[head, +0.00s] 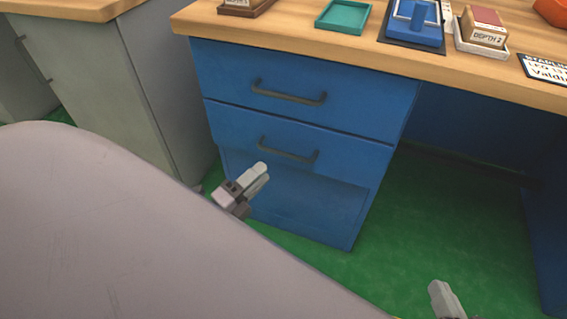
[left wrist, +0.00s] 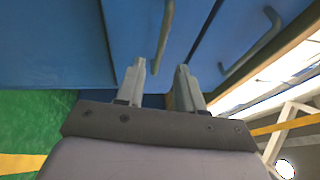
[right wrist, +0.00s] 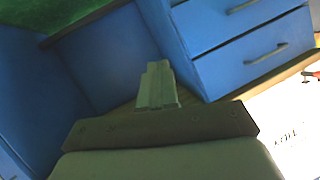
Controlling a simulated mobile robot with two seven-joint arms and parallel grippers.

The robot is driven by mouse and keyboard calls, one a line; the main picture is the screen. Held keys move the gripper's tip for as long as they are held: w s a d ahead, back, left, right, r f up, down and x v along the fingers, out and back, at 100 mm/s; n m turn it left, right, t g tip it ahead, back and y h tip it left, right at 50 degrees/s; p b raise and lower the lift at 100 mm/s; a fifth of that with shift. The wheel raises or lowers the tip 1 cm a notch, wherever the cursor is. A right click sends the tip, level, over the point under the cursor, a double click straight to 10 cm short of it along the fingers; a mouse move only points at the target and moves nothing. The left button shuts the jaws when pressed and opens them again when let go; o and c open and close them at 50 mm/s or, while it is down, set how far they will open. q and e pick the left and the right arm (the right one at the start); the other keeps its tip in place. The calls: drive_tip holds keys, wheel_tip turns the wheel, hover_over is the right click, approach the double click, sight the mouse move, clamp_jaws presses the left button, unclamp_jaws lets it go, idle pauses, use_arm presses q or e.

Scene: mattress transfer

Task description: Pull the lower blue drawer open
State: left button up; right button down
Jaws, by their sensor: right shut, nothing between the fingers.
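The lower blue drawer (head: 235,131) sits below the upper blue drawer (head: 225,75) and looks closed, its face about flush with the unit. Its dark bar handle (head: 288,153) also shows in the left wrist view (left wrist: 164,40). My left gripper (head: 264,172) is just in front of the drawer, below and left of the handle in the head view. In the left wrist view its fingers (left wrist: 160,72) are apart, with the handle ahead between them; contact is not visible. My right gripper (head: 437,288) is shut and empty, off to the right; its fingers show together in the right wrist view (right wrist: 157,68).
The wooden desktop (head: 330,48) above holds a teal tray (head: 342,15), a blue block stand (head: 425,36) and a block labelled "DEPTH 2" (head: 487,28). A grey cabinet (head: 150,100) stands left. Green floor (head: 430,210) lies open under the desk at right.

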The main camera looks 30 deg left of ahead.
use_arm(q)
drive_tip(key=b+x, duration=0.2)
drive_tip(key=x, duration=0.5)
drive_tip(key=shift+w, duration=0.15)
clamp_jaws()
